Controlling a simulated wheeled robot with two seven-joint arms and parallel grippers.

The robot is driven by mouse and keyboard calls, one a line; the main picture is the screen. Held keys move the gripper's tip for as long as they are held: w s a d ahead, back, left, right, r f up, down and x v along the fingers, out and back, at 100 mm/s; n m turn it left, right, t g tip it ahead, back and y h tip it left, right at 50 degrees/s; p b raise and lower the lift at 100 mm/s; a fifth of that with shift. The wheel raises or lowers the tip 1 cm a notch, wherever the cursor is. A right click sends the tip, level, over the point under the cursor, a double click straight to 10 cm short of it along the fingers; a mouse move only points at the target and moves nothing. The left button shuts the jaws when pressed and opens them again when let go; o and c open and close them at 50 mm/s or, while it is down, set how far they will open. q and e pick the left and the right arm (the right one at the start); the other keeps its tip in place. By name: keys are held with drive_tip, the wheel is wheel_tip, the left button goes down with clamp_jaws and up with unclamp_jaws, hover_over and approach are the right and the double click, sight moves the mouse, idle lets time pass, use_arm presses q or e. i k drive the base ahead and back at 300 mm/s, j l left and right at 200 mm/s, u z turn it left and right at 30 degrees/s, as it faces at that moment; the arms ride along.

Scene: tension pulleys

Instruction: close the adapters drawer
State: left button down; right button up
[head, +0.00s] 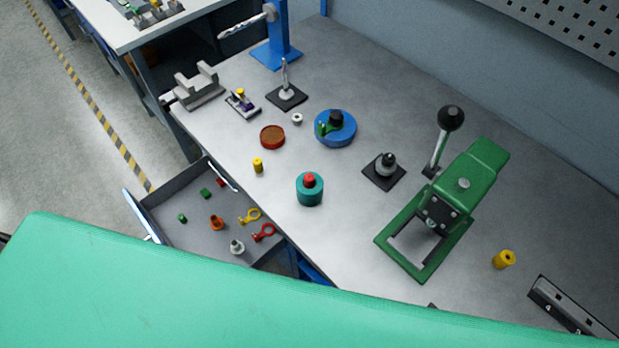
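One open drawer (187,231) sticks out from the left front side of the grey workbench (350,245). It is grey inside, with a light front panel (143,217) at its left end. Inside lie small green pieces (205,194), an orange piece (217,222), a yellow ring-shaped piece (250,215), a red ring-shaped piece (264,232) and a silver piece (237,246). I see no label on the drawer. Neither of my grippers is in view.
On the bench stand a green lever press (445,205), a blue disc (335,128), a teal cylinder (310,190), a black-based fitting (384,170) and a blue stand (276,45). A yellow cylinder (258,165) sits near the bench edge above the drawer. Floor left of the drawer is clear.

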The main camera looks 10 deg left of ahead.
sight(157, 211)
drive_tip(key=k+j+u, duration=0.3)
drive_tip(key=j, duration=0.3)
drive_tip(key=j+u, duration=0.3)
drive_tip(key=j, duration=0.3)
drive_tip(key=j+u, duration=0.3)
drive_tip(key=j, duration=0.35)
